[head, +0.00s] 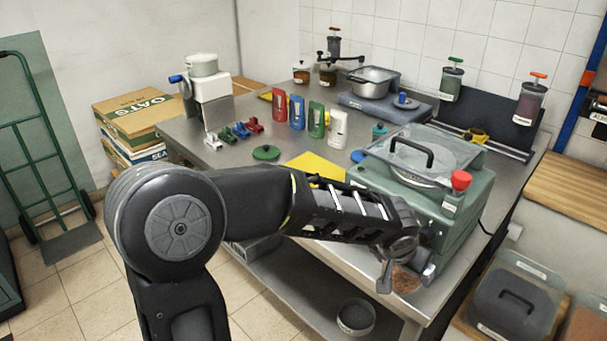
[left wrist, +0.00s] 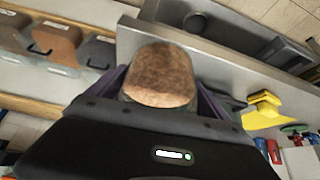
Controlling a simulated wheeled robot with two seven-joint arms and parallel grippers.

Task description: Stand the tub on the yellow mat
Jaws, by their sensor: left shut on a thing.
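My left gripper (head: 402,270) is at the table's front edge, beside the green machine. It is shut on a rounded thing with a rough brown surface, apparently the tub (left wrist: 160,76), which sits between the purple fingers in the left wrist view. In the head view only a small brown part of the tub (head: 405,281) shows below the gripper; the rest is hidden. The yellow mat (head: 318,167) lies on the steel table behind my left forearm, which covers its near side. My right gripper is not in view.
The green machine (head: 455,215) with a clear lid and red knob stands right of the mat. A green lid (head: 266,152) lies left of it. The steel table (head: 225,160) has bare room at left.

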